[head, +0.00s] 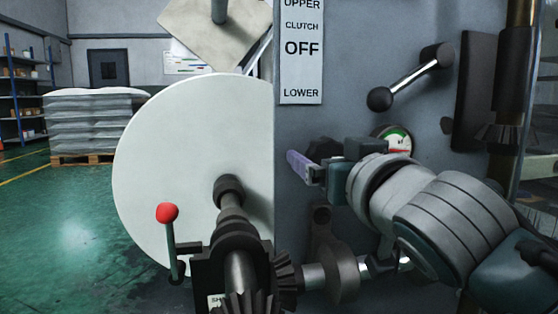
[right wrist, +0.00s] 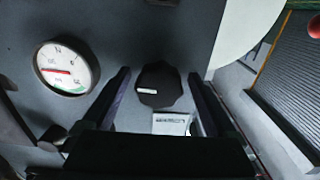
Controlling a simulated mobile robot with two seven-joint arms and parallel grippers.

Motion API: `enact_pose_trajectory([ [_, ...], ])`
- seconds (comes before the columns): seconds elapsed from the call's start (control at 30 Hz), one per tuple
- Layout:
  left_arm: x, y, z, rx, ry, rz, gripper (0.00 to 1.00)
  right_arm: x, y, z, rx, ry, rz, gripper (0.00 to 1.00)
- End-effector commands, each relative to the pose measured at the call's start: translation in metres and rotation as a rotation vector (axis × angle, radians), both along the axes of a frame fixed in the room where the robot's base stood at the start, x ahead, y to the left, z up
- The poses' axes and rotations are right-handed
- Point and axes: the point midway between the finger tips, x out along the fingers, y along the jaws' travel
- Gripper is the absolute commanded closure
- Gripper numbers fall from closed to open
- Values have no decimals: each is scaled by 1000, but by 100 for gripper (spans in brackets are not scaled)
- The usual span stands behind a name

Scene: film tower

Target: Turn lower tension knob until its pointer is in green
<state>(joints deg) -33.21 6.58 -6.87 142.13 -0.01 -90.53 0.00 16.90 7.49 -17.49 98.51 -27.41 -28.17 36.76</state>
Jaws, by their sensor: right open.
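The black, many-sided knob (right wrist: 158,85) has a white mark on its face and sits between the spread fingers of my right gripper (right wrist: 158,76) in the right wrist view. The fingers stand one on each side with visible gaps. In the head view the knob (head: 322,149) is mostly hidden behind my right gripper (head: 306,166). A round white gauge (right wrist: 66,68) is beside the knob. Its red needle lies outside the green band at the dial's edge. The gauge also shows in the head view (head: 397,138), partly covered by my arm. My left gripper is out of view.
A clutch lever with a black ball (head: 380,99) and a clutch label plate (head: 302,52) are above the knob. A large white disc (head: 165,150) and a red-balled lever (head: 167,212) stand left. A shaft with gears (head: 240,270) is below.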

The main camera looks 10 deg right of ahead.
Motion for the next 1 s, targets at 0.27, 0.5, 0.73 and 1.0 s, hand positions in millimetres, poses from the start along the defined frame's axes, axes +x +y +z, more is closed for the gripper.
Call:
enact_pose_trajectory([
  [0.27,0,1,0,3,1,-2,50,0,0,0,0,0,0,28],
  [0.5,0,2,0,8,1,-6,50,0,0,0,0,0,0,55],
  [0.73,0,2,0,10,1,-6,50,0,0,0,0,0,0,81],
  [1.0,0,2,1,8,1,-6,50,0,0,0,-8,0,0,91],
])
